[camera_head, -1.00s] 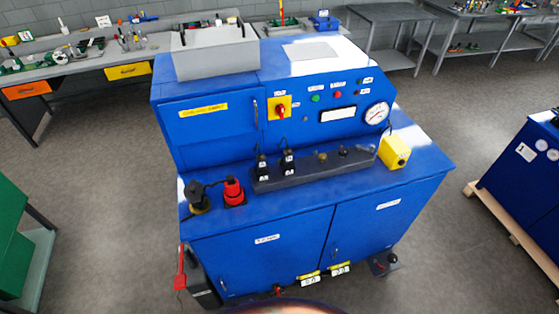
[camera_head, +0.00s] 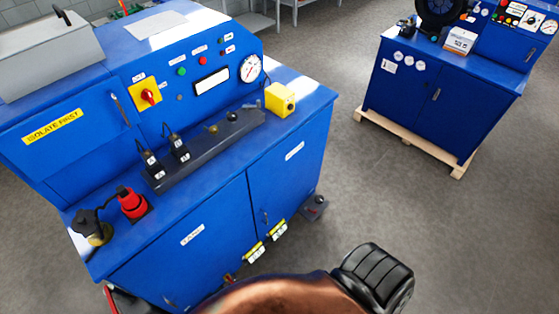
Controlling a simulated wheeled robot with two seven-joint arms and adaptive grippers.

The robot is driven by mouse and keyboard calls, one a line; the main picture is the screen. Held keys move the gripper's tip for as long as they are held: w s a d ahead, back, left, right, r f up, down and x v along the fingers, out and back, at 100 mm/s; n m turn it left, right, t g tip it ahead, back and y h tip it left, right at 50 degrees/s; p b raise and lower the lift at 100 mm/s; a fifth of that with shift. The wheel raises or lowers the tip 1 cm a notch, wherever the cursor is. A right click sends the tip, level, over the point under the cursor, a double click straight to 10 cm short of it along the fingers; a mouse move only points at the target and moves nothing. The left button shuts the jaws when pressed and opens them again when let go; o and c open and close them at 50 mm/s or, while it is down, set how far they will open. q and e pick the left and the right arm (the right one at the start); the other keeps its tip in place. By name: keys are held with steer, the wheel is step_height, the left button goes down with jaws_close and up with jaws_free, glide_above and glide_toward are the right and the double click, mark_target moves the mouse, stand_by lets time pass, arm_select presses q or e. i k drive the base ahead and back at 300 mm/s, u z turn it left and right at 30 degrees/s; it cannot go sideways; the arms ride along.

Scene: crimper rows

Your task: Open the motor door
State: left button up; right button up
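The blue crimper machine (camera_head: 228,199) stands close in front of me. Its lower front has two shut doors. The right lower door (camera_head: 290,180) has a white label (camera_head: 295,151) too small to read and a dark handle (camera_head: 265,216) near its left edge. The left lower door (camera_head: 215,262) also has a white label and a handle low down. An upper left panel (camera_head: 60,160) is shut, with a yellow label reading "ISOLATE FIRST" and a slim handle (camera_head: 120,109).
A red rotary switch (camera_head: 149,97) sits on a yellow plate. Yellow tags (camera_head: 267,241) and a pedal (camera_head: 314,207) are by the machine's base. A second blue machine (camera_head: 440,93) stands on a pallet at right. The grey floor between is clear.

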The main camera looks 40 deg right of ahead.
mark_target(277, 182)
steer(key=z, duration=1.6)
